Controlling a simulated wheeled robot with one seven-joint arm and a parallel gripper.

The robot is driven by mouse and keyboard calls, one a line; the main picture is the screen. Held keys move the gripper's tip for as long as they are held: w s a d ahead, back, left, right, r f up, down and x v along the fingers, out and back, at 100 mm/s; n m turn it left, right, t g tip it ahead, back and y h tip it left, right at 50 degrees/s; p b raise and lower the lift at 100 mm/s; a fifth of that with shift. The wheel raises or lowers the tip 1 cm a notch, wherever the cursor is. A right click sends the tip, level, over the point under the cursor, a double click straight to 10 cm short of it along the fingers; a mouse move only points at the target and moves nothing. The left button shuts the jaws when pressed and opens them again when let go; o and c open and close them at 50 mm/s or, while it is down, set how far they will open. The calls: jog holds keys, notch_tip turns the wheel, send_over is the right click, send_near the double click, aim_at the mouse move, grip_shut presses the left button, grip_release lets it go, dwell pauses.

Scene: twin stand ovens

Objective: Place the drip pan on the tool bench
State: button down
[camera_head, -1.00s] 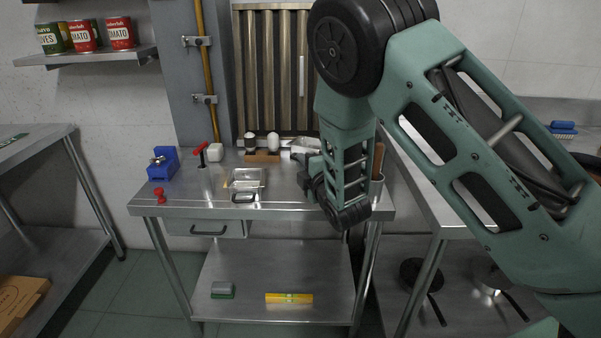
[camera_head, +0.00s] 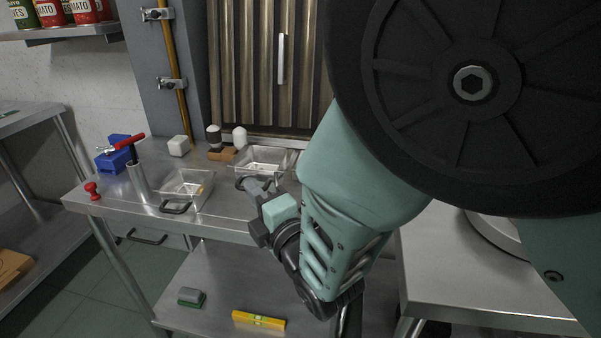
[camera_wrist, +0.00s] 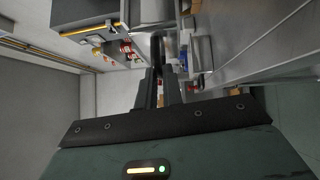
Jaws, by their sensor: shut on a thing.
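The tool bench (camera_head: 232,222) is a steel table with a drawer and a lower shelf. A shallow metal drip pan (camera_head: 263,156) is at its back, near the wall filters. My gripper (camera_head: 252,186) is shut at the near side of this pan, where its dark handle is. Whether the pan rests on the top or hangs just above it, I cannot tell. A similar pan (camera_head: 186,183) with a black handle sits on the bench to the left. In the wrist view my fingers (camera_wrist: 158,88) are closed on a thin dark bar; the pan body is not clear there.
A steel counter (camera_head: 450,270) is at right. Little free top shows between the pans.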

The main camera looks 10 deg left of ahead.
notch_tip(320, 180, down, 8)
jog(key=c, duration=1.8)
grip_release()
jog(key=shift+r, duration=0.1)
jog(key=b+v, duration=0.1)
jog(key=v, duration=1.1)
jog(key=shift+r, duration=0.1)
